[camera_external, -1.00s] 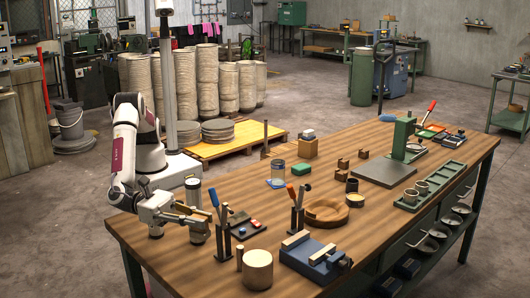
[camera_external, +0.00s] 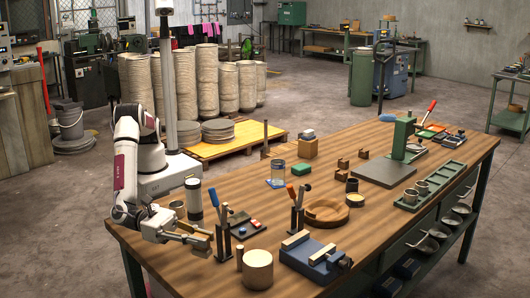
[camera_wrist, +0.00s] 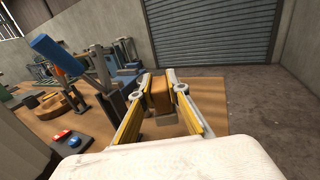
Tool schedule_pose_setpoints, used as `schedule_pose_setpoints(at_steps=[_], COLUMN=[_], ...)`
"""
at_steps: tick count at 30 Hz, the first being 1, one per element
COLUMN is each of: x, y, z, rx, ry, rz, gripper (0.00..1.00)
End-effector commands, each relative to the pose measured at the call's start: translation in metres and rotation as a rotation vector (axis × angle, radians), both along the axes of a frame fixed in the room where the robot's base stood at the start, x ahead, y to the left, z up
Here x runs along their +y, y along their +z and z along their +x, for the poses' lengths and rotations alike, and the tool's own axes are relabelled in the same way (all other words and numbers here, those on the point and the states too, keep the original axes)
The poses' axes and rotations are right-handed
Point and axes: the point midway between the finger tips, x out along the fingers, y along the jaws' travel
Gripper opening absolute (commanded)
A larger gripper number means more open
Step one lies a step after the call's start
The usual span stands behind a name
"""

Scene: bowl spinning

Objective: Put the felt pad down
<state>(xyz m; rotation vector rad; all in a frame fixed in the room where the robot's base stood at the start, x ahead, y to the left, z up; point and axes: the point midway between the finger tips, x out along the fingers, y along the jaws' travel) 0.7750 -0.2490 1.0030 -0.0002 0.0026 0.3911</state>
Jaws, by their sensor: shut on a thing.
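My gripper (camera_external: 203,242) is low over the near left end of the wooden bench in the external view, its fingers pointing right. In the wrist view my gripper (camera_wrist: 161,88) has its yellow-lined fingers on either side of a small brown block-like piece, which I take to be the felt pad (camera_wrist: 160,94). The fingers are shut on it. In the external view the pad is not clearly distinguishable at the fingertips. Whether it touches the bench top (camera_external: 190,275) cannot be told.
Just right of my gripper stands a blue-handled toggle clamp (camera_external: 223,230). A pale round block (camera_external: 257,269) and a blue vise-like fixture (camera_external: 314,258) lie farther right. A dark-topped cylinder (camera_external: 194,197) stands behind. The bench's near left corner is fairly clear.

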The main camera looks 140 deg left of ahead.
Motion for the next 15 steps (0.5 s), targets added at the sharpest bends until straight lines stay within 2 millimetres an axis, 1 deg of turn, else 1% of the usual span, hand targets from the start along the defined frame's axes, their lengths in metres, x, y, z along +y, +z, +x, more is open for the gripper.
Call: schedule_pose_setpoints(at_steps=[1, 3, 6, 9, 15], x=[0.000, 0.000, 0.000, 0.000, 0.000], y=[-0.008, -0.017, -0.024, -0.028, -0.028], z=[0.000, 0.000, 0.000, 0.000, 0.000], rx=[0.001, 0.001, -0.002, -0.002, -0.002], ry=[0.000, 0.000, 0.000, 0.000, 0.000], rz=[0.002, 0.002, 0.001, 0.001, 0.001], gripper=[0.00, 0.00, 0.00, 0.00, 0.00])
